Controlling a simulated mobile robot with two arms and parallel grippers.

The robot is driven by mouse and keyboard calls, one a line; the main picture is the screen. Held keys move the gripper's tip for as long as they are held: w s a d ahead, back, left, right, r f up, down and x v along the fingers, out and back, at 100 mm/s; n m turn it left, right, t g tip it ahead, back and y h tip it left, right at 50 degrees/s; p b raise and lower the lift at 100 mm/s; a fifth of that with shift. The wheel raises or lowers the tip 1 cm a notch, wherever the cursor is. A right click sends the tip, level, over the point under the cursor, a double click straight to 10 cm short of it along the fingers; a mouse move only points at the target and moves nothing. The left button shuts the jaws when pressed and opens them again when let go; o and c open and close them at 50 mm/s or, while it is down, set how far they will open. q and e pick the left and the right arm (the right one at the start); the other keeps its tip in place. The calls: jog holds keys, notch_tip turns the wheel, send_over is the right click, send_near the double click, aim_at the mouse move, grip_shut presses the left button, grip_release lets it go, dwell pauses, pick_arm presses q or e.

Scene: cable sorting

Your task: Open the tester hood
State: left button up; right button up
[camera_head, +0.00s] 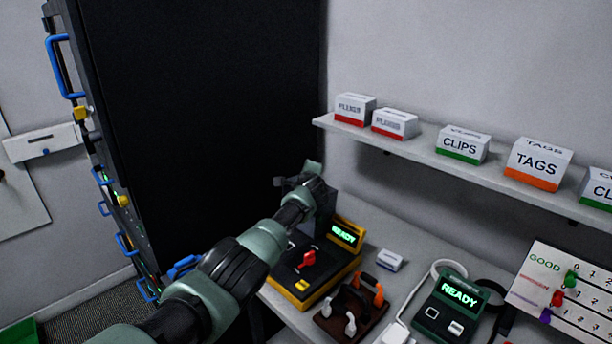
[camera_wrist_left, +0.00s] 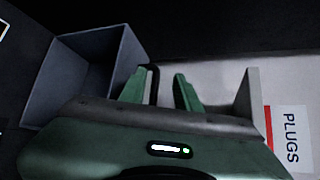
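A black and yellow tester (camera_head: 312,270) with a lit green READY display (camera_head: 343,233) stands on the bench, with a red lever (camera_head: 308,259) on its top. I cannot make out its hood clearly; my left arm covers part of the area behind it. My left gripper (camera_head: 300,180) is above and behind the tester, near the dark cabinet. In the left wrist view its two green fingers (camera_wrist_left: 160,92) stand apart, with a narrow dark bar and pale strip showing between them. I cannot tell whether these lie between the fingers or behind. My right gripper is not in view.
A grey open box (camera_wrist_left: 88,75) is beside the left gripper. A shelf (camera_head: 450,165) holds labelled boxes, including CLIPS (camera_head: 462,145) and TAGS (camera_head: 538,164). A second, green READY device (camera_head: 450,310) and a brown holder (camera_head: 350,312) stand on the bench. The tall dark cabinet (camera_head: 200,110) is at left.

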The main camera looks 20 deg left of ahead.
pick_arm(q)
jog(key=shift+f, duration=0.1)
jog(key=shift+s+d+r+p, duration=0.3)
jog(key=shift+s+p, duration=0.15)
jog(key=shift+p, duration=0.4)
jog(key=p+v, duration=0.1)
jog(key=v, duration=0.5)
jog(key=shift+s, duration=0.35)
jog(key=shift+r, duration=0.1)
